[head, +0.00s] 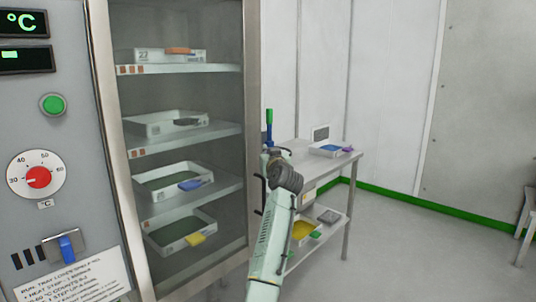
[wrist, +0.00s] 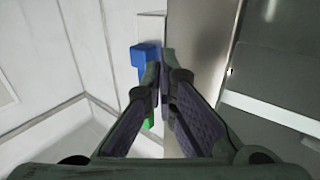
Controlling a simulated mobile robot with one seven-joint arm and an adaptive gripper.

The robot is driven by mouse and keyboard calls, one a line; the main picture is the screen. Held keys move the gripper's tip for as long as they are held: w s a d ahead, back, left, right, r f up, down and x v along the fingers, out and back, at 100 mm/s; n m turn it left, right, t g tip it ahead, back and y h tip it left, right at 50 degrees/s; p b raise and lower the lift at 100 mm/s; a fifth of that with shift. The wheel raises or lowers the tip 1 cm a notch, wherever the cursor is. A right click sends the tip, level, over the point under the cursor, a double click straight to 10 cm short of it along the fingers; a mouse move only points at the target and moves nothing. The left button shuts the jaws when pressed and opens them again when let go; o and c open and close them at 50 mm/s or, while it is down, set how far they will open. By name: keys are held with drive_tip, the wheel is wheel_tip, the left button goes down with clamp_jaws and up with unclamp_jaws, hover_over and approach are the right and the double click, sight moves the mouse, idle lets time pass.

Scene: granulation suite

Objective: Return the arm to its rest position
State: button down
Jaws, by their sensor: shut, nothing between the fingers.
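My arm (head: 272,240) rises from the bottom of the head view, in front of the cabinet's right edge, and bends at a dark joint. My gripper (wrist: 163,78) shows in the wrist view with its two fingers together at the tips and nothing between them. In the head view the gripper's end is small and its fingers are hard to make out. A blue and green fitting (head: 269,128) stands just above the arm's end. The wrist view shows a blue part (wrist: 142,56) beyond the fingertips, partly hidden by them; I cannot tell the gap.
A glass-fronted cabinet (head: 251,120) with several shelved trays stands close on the left, beside a control panel (head: 75,140). A metal table (head: 345,163) with a lower shelf stands behind my arm. Open floor (head: 420,240) lies to the right.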

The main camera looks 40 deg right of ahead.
drive_tip(key=s+d+b, duration=0.2)
drive_tip(key=s+b, duration=0.1)
drive_tip(key=s, duration=0.7)
drive_tip(key=shift+f, duration=0.2)
